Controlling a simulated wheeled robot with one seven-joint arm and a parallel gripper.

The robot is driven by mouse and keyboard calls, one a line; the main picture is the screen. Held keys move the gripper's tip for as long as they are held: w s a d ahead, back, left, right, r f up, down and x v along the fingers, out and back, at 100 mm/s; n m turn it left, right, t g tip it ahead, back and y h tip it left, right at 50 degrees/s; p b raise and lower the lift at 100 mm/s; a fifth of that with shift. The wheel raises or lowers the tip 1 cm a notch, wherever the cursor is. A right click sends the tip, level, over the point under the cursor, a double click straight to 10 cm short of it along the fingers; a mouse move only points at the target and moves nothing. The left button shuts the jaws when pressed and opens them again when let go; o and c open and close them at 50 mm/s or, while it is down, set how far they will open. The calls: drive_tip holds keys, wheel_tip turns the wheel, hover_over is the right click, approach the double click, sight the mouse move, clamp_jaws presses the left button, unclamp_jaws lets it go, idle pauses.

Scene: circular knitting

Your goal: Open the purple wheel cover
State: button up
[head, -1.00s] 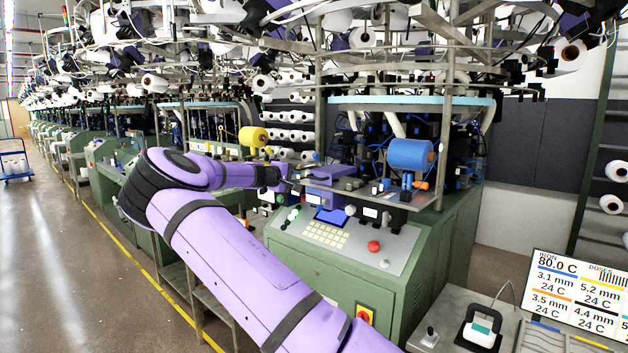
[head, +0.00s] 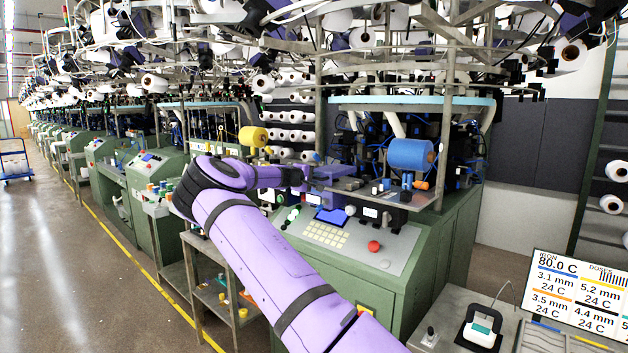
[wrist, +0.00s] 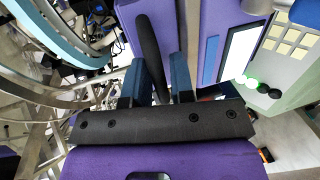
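The purple wheel cover (head: 344,196) is on the front of the green knitting machine, partly hidden behind my gripper in the head view. In the wrist view the purple cover (wrist: 182,28) fills the top middle, with a long dark bar-like handle (wrist: 150,48) on it. My gripper (wrist: 160,66) has its two blue fingers apart, one on each side of the handle. The handle's lower end lies between them. I cannot tell whether either finger touches it. In the head view my gripper (head: 322,178) is small and its fingers are hard to make out.
The sloped control panel (head: 345,235) with a red button (head: 374,246) is below the cover. A blue spool (head: 410,154) is to the right and a yellow spool (head: 253,136) to the left. Metal posts and a round machine frame (wrist: 50,35) stand close on the wrist view's left.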

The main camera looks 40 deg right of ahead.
clamp_jaws()
drive_tip(key=shift+r, duration=0.2)
